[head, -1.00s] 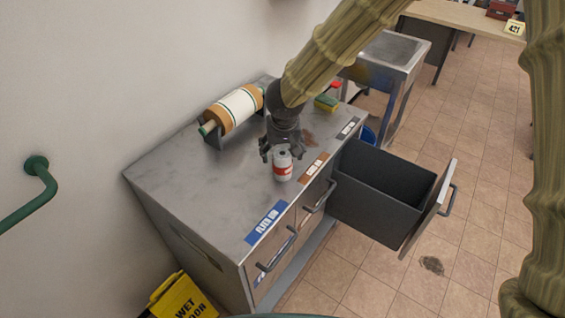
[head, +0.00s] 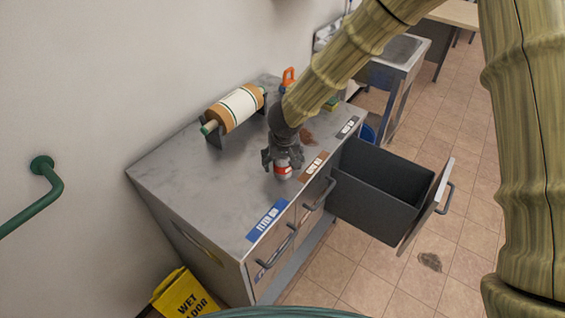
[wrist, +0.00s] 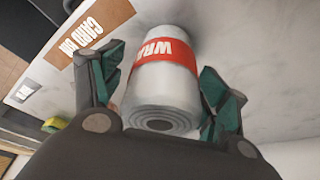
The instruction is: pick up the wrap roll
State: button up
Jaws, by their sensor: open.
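The wrap roll (head: 284,171) is a small whitish-silver cylinder with a red label band reading "WRA". It stands on the grey metal cabinet top (head: 195,180), near the front edge. In the wrist view the wrap roll (wrist: 163,85) lies between my two fingers, with its ringed end toward the camera. My gripper (head: 282,160) is over the roll from above, its fingers on both sides. In the wrist view my gripper (wrist: 160,95) is open, with the left finger very near the roll; I cannot tell whether it touches.
A large brown-and-white paper roll (head: 236,108) sits in a holder at the back. An orange-handled item (head: 288,77) stands behind my arm. An open drawer (head: 385,185) juts out at right. A yellow wet-floor sign (head: 184,296) stands at lower left. The cabinet's left top is clear.

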jog(key=c, duration=0.9)
jog(key=shift+c, duration=0.2)
jog(key=shift+r, duration=0.2)
